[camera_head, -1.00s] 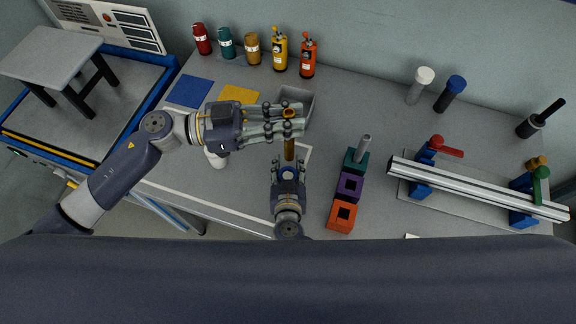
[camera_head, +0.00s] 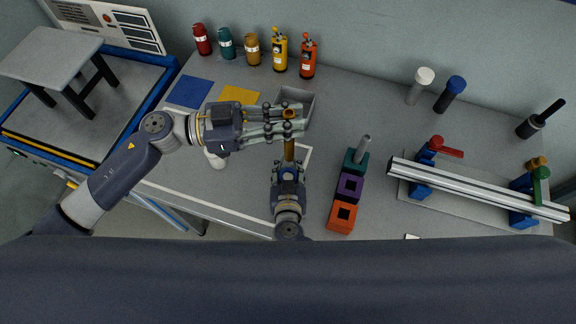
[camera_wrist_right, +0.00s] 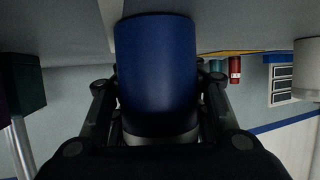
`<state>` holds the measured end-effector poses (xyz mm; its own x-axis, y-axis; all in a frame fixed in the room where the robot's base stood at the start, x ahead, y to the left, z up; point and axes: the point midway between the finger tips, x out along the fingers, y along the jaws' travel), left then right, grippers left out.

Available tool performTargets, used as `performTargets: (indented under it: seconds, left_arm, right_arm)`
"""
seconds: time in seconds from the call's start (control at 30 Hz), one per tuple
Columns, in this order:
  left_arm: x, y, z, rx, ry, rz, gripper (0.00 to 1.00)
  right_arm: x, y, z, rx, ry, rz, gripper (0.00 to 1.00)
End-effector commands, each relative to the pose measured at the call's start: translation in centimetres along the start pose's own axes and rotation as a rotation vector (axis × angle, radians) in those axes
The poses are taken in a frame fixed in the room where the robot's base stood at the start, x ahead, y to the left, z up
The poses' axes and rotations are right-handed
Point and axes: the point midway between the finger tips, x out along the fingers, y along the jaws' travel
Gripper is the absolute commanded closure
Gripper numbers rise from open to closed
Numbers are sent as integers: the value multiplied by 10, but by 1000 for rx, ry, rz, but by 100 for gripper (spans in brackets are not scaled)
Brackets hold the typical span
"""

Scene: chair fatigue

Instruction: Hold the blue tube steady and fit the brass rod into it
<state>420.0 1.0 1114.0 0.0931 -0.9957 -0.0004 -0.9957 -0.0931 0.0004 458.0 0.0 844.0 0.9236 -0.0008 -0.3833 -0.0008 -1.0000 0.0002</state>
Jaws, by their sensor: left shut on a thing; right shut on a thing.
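My left gripper (camera_head: 287,122) comes in from the left and is shut on the brass rod (camera_head: 289,151). The rod's top end shows between the fingers, and its shaft runs down the picture toward my right gripper (camera_head: 289,172). My right gripper is shut on the blue tube (camera_head: 289,175), which is mostly hidden by the fingers in the head view. In the right wrist view the blue tube (camera_wrist_right: 156,70) is large and sits between the two fingers. The rod does not show there. I cannot tell whether the rod's lower end is inside the tube.
A grey bin (camera_head: 308,104) lies behind the left fingers. A silver profile (camera_head: 470,188) in clamps lies at the right. Several bottles line the back edge.

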Motion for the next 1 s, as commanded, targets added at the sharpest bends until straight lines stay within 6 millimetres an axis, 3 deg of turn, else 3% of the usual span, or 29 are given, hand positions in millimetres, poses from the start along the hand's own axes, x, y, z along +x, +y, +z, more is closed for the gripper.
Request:
performTargets:
  seconds: [0.17,0.4,1.0]
  left_arm:
    - [0,0,3,0,-1,10,100]
    - [-1,-1,32,-1,-8,102,100]
    - [-2,1,74,0,-5,139,100]
  right_arm:
    - [0,0,0,0,1,0,93]
    - [0,0,0,0,1,0,94]
    - [0,0,0,0,1,0,95]
